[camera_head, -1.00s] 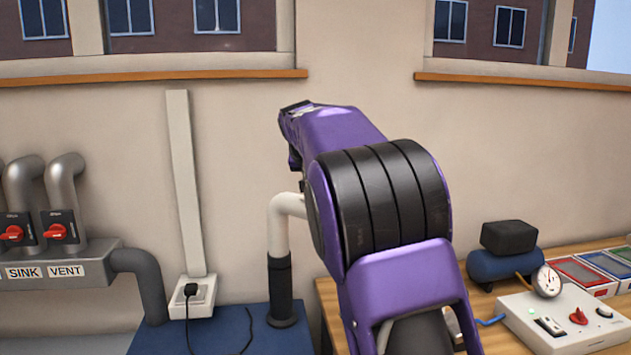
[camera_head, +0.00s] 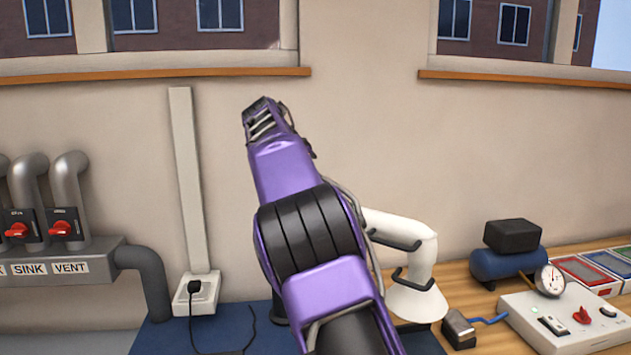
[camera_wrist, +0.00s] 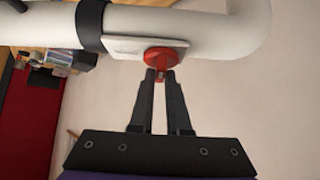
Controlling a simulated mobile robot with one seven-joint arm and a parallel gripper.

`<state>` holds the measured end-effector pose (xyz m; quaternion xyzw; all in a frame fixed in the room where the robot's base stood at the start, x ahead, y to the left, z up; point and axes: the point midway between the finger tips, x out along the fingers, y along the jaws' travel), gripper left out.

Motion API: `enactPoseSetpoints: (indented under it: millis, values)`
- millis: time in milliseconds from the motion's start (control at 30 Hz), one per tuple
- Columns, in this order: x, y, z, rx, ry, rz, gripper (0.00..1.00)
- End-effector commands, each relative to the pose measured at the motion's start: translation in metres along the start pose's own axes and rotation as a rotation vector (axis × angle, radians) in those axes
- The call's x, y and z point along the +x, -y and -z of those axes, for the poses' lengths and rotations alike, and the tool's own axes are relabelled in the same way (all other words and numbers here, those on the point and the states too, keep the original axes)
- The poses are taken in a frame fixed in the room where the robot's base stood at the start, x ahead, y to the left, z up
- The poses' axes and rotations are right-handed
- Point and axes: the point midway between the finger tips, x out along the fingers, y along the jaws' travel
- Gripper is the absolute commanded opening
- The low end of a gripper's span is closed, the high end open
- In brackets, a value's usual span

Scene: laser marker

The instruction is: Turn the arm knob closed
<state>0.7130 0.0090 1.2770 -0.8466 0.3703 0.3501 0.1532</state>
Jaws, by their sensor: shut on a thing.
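The arm knob (camera_wrist: 160,62) is red and round with a small handle, set on a pale plate on the white arm (camera_wrist: 200,25) in the wrist view. My gripper (camera_wrist: 160,74) has its two dark fingers closed in on the knob's handle, which shows between the fingertips. In the head view the white arm (camera_head: 410,235) ends in a cone-shaped hood to the right of my purple arm. The knob and my fingers are hidden there behind my arm.
A white control box (camera_head: 560,318) with a red knob and gauge stands on the wooden bench at right, beside a blue tank (camera_head: 508,265). Pipes with red valve handles (camera_head: 60,230) are at left. A plain wall lies behind.

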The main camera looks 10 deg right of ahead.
Motion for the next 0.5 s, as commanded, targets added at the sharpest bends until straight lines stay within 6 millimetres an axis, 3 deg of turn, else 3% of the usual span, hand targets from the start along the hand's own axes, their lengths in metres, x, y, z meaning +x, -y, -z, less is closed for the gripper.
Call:
enactPoseSetpoints:
  millis: [300, 333, 500]
  values:
    - [0.0008, -0.0003, -0.0009, 0.002, 0.003, -0.002, 0.0]
    - [0.0008, -0.0003, -0.0009, 0.002, 0.003, -0.002, 0.18]
    - [0.0007, -0.0003, -0.0007, 0.001, 0.002, -0.002, 0.45]
